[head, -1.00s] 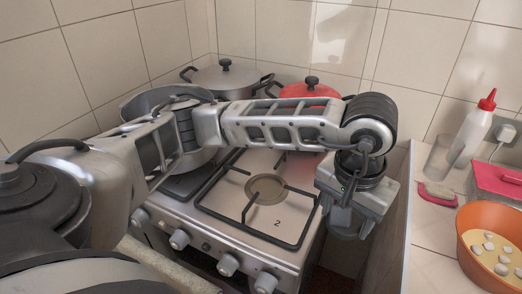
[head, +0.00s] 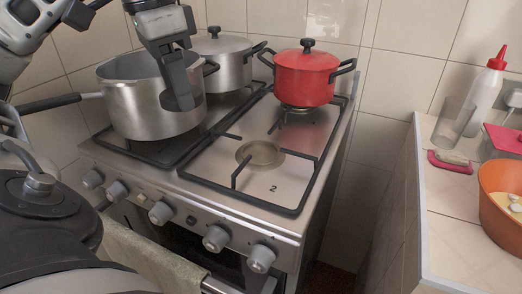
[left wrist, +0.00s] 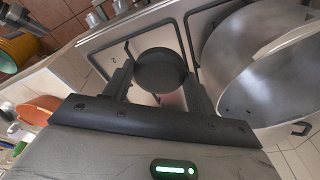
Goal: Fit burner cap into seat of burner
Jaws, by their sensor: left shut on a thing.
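The burner seat (head: 260,154) is a round, pale opening on the front right of the stove, near a printed 2. My left gripper (head: 178,97) hangs in front of the large open pot at the left of the stove, left of and above the seat. In the left wrist view, a dark round burner cap (left wrist: 161,70) sits between the fingers of my left gripper (left wrist: 158,90), which is shut on it. My right gripper is not in view.
A large open pot (head: 140,108), a lidded grey pot (head: 222,70) and a red pot (head: 304,80) stand on the stove. A black grate (head: 292,211) frames the seat. A counter at right holds an orange bowl (head: 499,205) and a bottle (head: 486,92).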

